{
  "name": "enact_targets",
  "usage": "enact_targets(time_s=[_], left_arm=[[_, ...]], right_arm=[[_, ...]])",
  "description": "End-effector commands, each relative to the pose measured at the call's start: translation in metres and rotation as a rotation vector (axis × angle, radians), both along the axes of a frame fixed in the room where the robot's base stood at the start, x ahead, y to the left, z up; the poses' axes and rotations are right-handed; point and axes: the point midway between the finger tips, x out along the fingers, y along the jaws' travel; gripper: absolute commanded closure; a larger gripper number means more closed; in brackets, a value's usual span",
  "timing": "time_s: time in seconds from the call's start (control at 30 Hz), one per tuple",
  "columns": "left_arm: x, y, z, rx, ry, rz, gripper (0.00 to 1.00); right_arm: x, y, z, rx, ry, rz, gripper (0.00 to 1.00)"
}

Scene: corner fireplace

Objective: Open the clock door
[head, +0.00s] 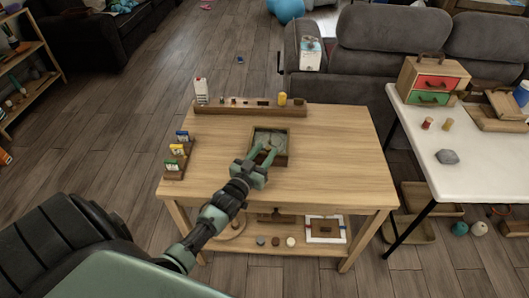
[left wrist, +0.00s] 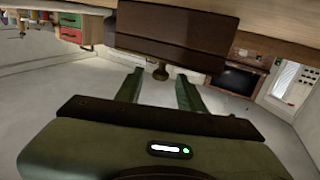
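No clock face shows, so I cannot tell for sure that this panel is the clock door. In the head view my left gripper (head: 262,152) is over a wooden box with a grey inside (head: 284,133) on the wooden table. My right gripper is not in view.
The wooden table (head: 340,150) has a long rack (head: 240,109) at its back and small stepped holders (head: 176,160) at its left. A white table (head: 475,170) with a red-and-green drawer box (head: 433,80) stands right. A grey sofa (head: 365,75) is behind. The table's right side is clear.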

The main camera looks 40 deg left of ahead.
Motion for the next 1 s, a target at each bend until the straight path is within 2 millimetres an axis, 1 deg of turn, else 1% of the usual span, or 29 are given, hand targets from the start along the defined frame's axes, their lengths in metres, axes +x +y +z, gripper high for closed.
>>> enact_targets(time_s=[0.2,0.27,0.3,0.33,0.37,1.0], left_arm=[[0.0004,-0.0001,-0.0001,0.000,0.001,0.000,0.61],[0.0004,0.0000,-0.0001,0.000,0.001,0.000,0.78],[0.0003,-0.0001,-0.0002,0.000,0.001,0.000,0.89],[0.0003,0.0000,-0.0001,0.000,0.001,0.000,0.98],[0.0003,-0.0001,-0.0002,0.000,0.001,0.000,1.00],[0.0000,-0.0002,-0.0004,0.000,0.001,0.000,1.00]], right_arm=[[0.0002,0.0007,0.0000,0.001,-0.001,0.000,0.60],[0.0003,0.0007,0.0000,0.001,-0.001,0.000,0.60],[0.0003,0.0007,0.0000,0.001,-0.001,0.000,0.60],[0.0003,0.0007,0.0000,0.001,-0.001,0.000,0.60],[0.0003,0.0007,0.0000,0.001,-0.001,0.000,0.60],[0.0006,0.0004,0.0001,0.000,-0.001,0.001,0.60]])
